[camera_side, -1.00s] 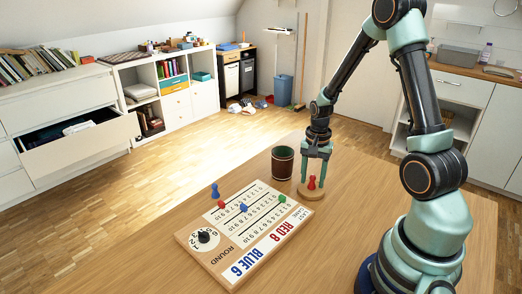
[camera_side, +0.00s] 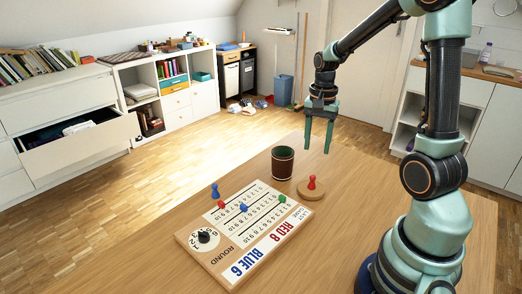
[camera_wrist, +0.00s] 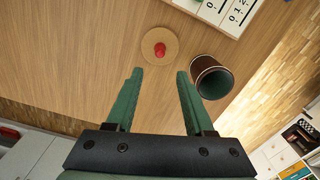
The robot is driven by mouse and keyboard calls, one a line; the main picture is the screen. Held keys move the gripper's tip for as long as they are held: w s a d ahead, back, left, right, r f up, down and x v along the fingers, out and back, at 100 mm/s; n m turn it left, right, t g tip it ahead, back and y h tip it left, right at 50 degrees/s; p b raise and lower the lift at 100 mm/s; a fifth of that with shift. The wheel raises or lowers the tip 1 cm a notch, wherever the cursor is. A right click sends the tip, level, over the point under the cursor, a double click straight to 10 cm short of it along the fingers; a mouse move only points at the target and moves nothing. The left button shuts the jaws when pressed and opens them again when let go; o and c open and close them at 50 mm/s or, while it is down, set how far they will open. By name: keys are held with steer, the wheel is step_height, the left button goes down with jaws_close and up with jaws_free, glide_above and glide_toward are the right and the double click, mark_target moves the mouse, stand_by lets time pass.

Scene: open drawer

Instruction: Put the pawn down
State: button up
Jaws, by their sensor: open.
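The red pawn (camera_side: 312,183) stands upright on a round wooden disc (camera_side: 302,193) on the table, right of the cup. In the wrist view the red pawn (camera_wrist: 160,50) sits on the disc (camera_wrist: 147,59), beyond my fingertips. My gripper (camera_side: 317,152) is open and empty, raised above and behind the pawn, apart from it. In the wrist view both fingers of my gripper (camera_wrist: 159,72) are spread with nothing between them.
A dark cup (camera_side: 283,161) stands just left of the disc. A wooden scoreboard (camera_side: 217,263) with red, blue and green pegs lies in front. A blue pawn (camera_side: 215,191) stands beside its far left edge. The table's right part is clear.

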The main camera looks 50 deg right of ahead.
steer(key=s+a+r+n+t, duration=0.1)
steer(key=a+r+n+t, duration=0.1)
steer(key=a+r+n, duration=0.3)
steer(key=s+a+r+n+t, duration=0.2)
steer(key=a+r+n, duration=0.3)
steer(key=a+n, duration=0.5)
steer(key=a+t, duration=0.1)
steer(key=a, duration=0.2)
steer(key=shift+r+t, duration=0.3)
steer(key=shift+r, duration=0.1)
